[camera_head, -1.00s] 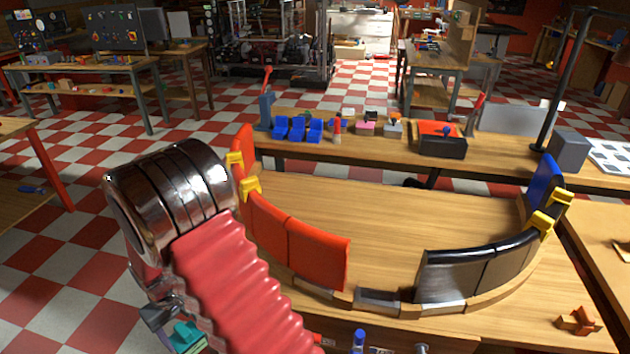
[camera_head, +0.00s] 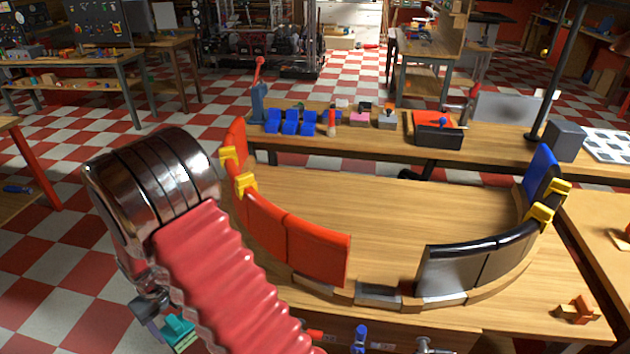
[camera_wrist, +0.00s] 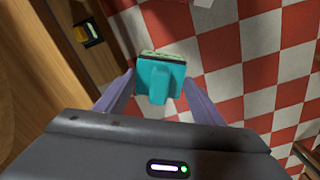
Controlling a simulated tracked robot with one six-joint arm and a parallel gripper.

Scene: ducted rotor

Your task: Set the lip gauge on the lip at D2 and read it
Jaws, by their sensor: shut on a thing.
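My gripper (camera_wrist: 158,92) is shut on a teal block-shaped tool with a greenish face, likely the lip gauge (camera_wrist: 158,80), between its two purple-grey fingers. The gauge also shows low at left in the head view (camera_head: 179,331), beside my red arm sleeve and over the floor, apart from the duct. The curved duct ring stands on the bench, with red lip panels (camera_head: 318,257) at left, black panels (camera_head: 460,270) at right and a blue panel (camera_head: 540,172) at far right. I cannot read a D2 mark or the gauge's reading.
Yellow clamps sit on the red side (camera_head: 245,184) and blue side (camera_head: 541,213). A back bench holds blue bins (camera_head: 290,122) and a black and red box (camera_head: 437,130). A dark, yellow-edged item (camera_wrist: 88,32) shows beside wood. Checkered floor lies open at left.

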